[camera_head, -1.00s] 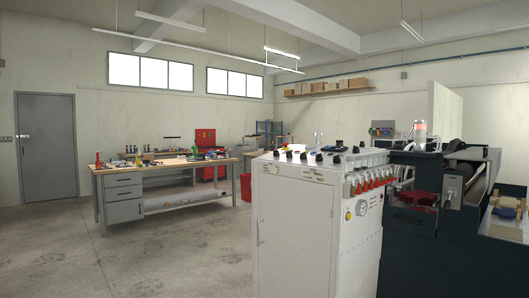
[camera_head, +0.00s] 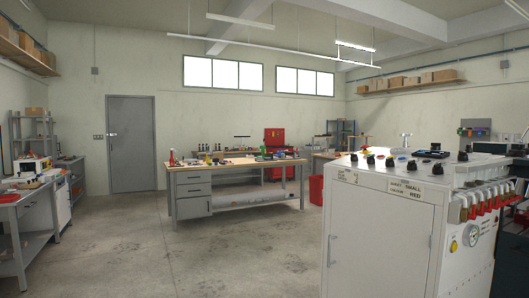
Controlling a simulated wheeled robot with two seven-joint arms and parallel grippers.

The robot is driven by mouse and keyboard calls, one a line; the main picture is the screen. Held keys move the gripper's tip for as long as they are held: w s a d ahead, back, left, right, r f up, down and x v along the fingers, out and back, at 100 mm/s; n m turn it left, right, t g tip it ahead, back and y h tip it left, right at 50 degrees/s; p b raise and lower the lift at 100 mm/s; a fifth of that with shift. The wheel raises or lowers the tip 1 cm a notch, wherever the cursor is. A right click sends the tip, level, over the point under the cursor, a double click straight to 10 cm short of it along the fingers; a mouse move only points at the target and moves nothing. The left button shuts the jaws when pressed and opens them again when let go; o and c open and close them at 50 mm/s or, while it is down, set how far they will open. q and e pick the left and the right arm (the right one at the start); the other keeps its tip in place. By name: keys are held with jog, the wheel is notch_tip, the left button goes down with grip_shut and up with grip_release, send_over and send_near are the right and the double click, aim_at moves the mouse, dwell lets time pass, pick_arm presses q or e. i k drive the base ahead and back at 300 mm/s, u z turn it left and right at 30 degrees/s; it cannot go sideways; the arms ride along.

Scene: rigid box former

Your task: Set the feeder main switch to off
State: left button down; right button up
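A white cabinet (camera_head: 384,232) stands at the right front. Its sloped top panel (camera_head: 398,168) carries several dark knobs and labels. A row of red-handled parts (camera_head: 488,200) runs along its right side, with a round gauge (camera_head: 472,235) and a yellow button (camera_head: 453,247) below. I cannot tell which control, if any of these, is the feeder main switch. Neither of my grippers shows in the view.
A workbench (camera_head: 190,187) with tools stands in the middle back. Another bench (camera_head: 12,198) is at the left, near a grey shelf (camera_head: 33,128). A grey door (camera_head: 131,145) is in the back wall. The concrete floor (camera_head: 150,255) between is clear.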

aim_at(354, 157)
jog(key=u, duration=0.55)
jog(key=i, duration=1.7)
jog(key=z, duration=1.05)
jog(key=i, duration=0.95)
jog(key=z, duration=1)
